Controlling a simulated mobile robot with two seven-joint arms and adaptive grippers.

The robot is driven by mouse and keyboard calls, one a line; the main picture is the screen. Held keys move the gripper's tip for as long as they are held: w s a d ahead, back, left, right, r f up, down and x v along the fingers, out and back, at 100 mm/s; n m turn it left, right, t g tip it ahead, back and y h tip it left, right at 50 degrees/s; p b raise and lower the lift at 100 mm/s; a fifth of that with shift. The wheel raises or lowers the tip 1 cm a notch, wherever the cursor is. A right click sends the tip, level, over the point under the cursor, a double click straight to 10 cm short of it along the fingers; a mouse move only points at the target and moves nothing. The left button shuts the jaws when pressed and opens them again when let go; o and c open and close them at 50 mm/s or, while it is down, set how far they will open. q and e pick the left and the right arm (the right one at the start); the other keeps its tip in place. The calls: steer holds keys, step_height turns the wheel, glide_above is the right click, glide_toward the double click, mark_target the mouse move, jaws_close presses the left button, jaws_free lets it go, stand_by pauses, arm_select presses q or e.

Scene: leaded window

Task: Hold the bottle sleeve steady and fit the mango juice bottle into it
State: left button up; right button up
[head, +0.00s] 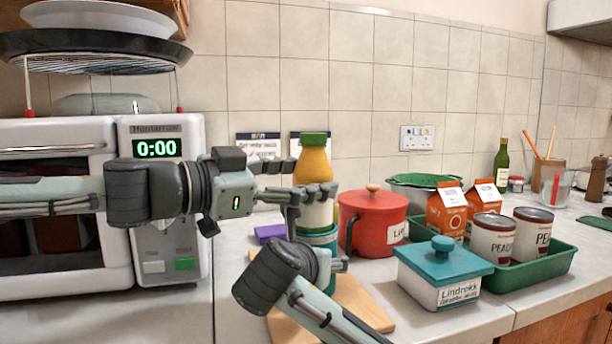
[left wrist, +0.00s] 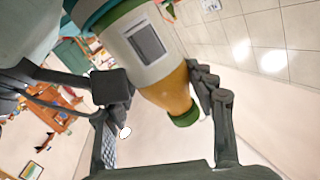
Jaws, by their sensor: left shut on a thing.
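The mango juice bottle (head: 313,167) is upright, orange-yellow with a green cap and a pale label. My left gripper (head: 312,189) is shut around its middle. The bottle also shows between the fingers in the left wrist view (left wrist: 172,92). The teal bottle sleeve (head: 322,240) is directly below the bottle, in line with it. The bottle's lower end meets the sleeve's rim; how deep it sits I cannot tell. My right gripper (head: 328,266) is at the sleeve, low down, and its arm hides part of it. Its grip on the sleeve is not clear.
A wooden board (head: 362,302) lies beneath the sleeve. A red pot (head: 372,225) stands close on the right, with a teal-lidded box (head: 440,272) further right. The microwave (head: 160,240) stands left.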

arm_select(q)
steer(key=shift+r, duration=1.75)
steer(key=shift+f, duration=1.85)
stand_by(0.6)
steer(key=o, duration=1.7)
steer(key=shift+f, duration=0.1)
glide_toward(304, 155)
steer(key=shift+s+a+f, duration=0.15)
steer(key=shift+a+f, duration=0.05)
steer(key=shift+f, duration=0.4)
steer(key=shift+s+a+f, duration=0.2)
steer(key=shift+a+f, duration=0.05)
steer(key=shift+f, duration=0.35)
steer(key=shift+s+a+f, duration=0.15)
steer(key=shift+a+f, duration=0.05)
steer(key=shift+f, duration=0.4)
